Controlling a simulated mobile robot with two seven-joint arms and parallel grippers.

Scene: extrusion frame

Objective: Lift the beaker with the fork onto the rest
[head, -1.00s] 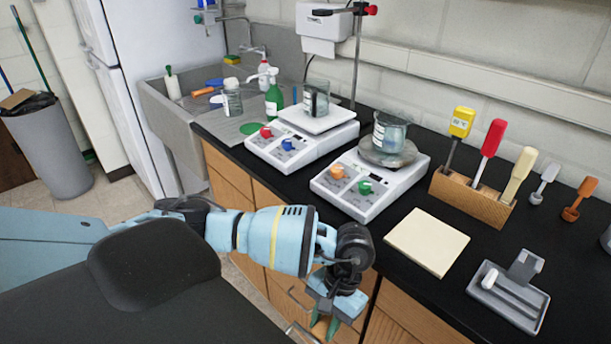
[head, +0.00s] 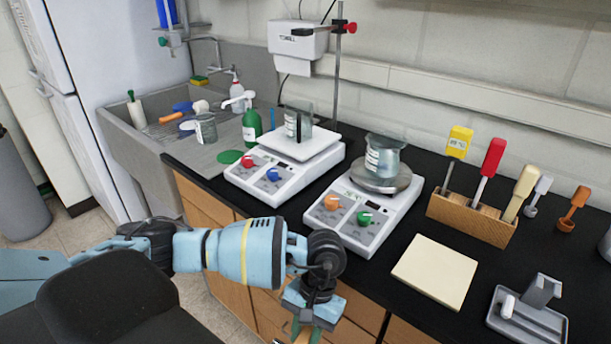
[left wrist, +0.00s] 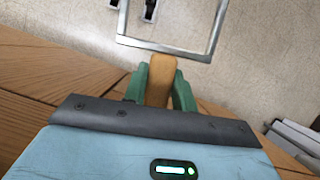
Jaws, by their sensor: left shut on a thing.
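A glass beaker (head: 384,157) with a white label stands on the round plate of the right hotplate (head: 347,213). Another beaker (head: 298,122) stands on the square plate of the left hotplate (head: 285,166). My left gripper (head: 306,331) is low in front of the counter. In the left wrist view its green fingers (left wrist: 160,88) are shut on the wooden handle (left wrist: 160,87) of the fork, whose metal frame (left wrist: 166,48) extends beyond. The fork is mostly cut off in the head view. A flat cream pad (head: 434,271) lies on the counter; I cannot tell whether it is the rest. My right gripper is out of view.
A wooden block (head: 473,220) holds several coloured-handled tools behind the pad. A grey tray with a stand (head: 528,314) is at the front right. A jar (head: 204,128), a green bottle (head: 251,124) and the sink (head: 120,140) are at the left. Black counter is bare around the pad.

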